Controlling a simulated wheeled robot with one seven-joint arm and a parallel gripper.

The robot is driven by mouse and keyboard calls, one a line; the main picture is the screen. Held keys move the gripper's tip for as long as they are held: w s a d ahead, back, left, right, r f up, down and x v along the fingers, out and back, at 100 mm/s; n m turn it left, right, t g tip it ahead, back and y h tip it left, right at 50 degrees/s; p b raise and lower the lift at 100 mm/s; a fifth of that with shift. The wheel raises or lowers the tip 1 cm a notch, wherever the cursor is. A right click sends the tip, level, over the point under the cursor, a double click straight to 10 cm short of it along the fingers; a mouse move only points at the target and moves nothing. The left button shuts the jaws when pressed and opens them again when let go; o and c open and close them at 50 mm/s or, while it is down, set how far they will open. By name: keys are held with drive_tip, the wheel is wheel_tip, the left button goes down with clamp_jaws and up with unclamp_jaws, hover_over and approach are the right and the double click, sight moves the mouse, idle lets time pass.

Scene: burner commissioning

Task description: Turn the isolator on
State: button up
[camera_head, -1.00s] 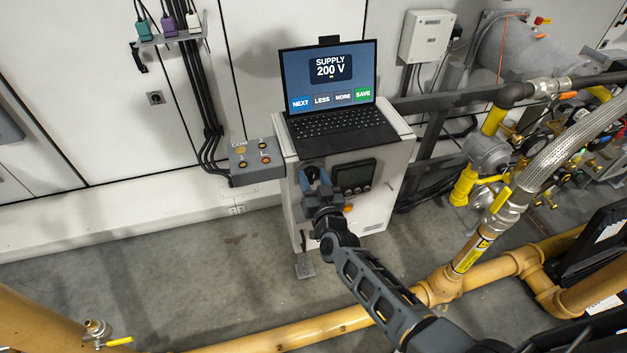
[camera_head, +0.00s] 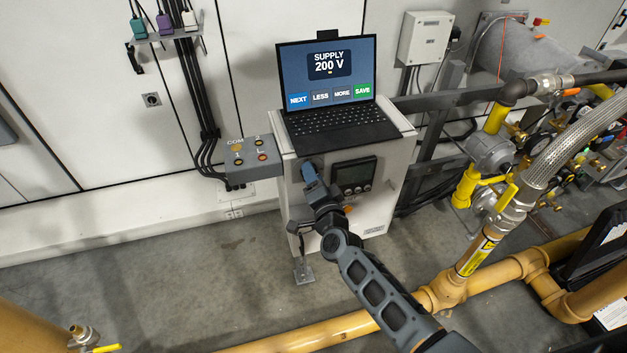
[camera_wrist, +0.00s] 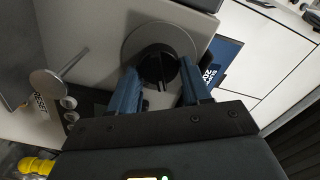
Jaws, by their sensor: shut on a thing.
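The isolator is a black rotary knob (camera_wrist: 157,66) on a round grey plate on the cabinet front. In the wrist view it sits between the two blue fingers of my gripper (camera_wrist: 160,72), which is shut on it. In the head view my gripper (camera_head: 308,172) is at the upper left of the cabinet front and hides the knob. The knob's position markings cannot be read.
The grey cabinet (camera_head: 378,205) carries a laptop (camera_head: 335,90) showing "SUPPLY 200 V". A display panel (camera_head: 353,176) is right of my gripper. A grey terminal box (camera_head: 250,165) is at the left, and yellow pipes (camera_head: 450,285) run along the floor.

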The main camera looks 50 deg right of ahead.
drive_tip(key=m+b, duration=0.1)
drive_tip(key=m, duration=0.1)
drive_tip(key=m+b, duration=0.1)
drive_tip(key=m, duration=0.2)
drive_tip(key=shift+f+m, duration=0.2)
drive_tip(key=shift+m, duration=0.1)
idle(0.4)
drive_tip(key=o, duration=1)
drive_tip(key=shift+s, duration=0.1)
drive_tip(key=v, duration=0.7)
drive_tip(key=shift+s+a, duration=0.2)
drive_tip(key=shift+s, duration=0.05)
